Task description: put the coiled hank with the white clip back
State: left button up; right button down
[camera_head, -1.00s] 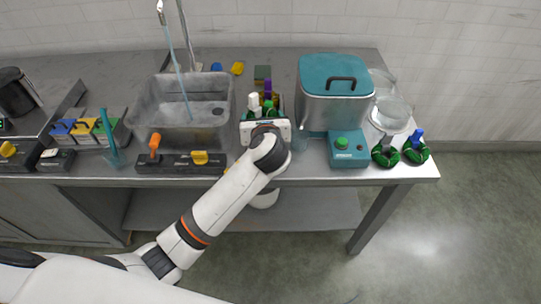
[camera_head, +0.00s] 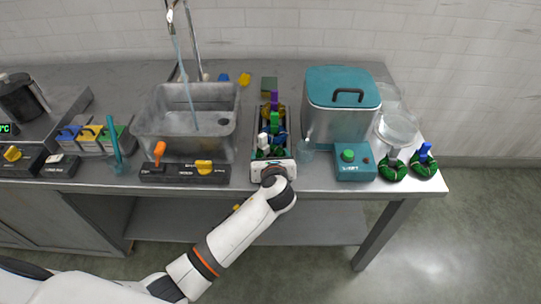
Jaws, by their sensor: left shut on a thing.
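My left gripper (camera_head: 273,161) is at the front end of a long dark tray (camera_head: 290,112) and is shut on a coiled hank with a white clip (camera_head: 262,141). The hank is green and mostly hidden by the gripper. It is over or in the front of the tray; I cannot tell whether it touches the bottom. Behind and beside it in the tray are hanks with a green clip (camera_head: 275,119), a blue clip (camera_head: 282,136) and a purple clip (camera_head: 273,99). My right gripper is not in view.
A teal-lidded metal box (camera_head: 341,119) stands right of the tray, with a teal control unit (camera_head: 355,170) before it. Two green hanks (camera_head: 393,171) (camera_head: 424,166) lie at the counter's right end. A sink basin (camera_head: 186,115) is on the left.

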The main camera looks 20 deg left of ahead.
pick_arm(q)
jog(key=o, duration=0.9)
jog(key=shift+f, duration=0.15)
jog(key=shift+o, duration=0.2)
jog(key=shift+s+r, duration=0.2)
jog(key=shift+r, duration=0.05)
jog(key=v, duration=1.1)
jog(key=shift+s+d+p, duration=0.2)
jog(key=shift+s+p, duration=0.05)
jog(key=shift+p, duration=0.05)
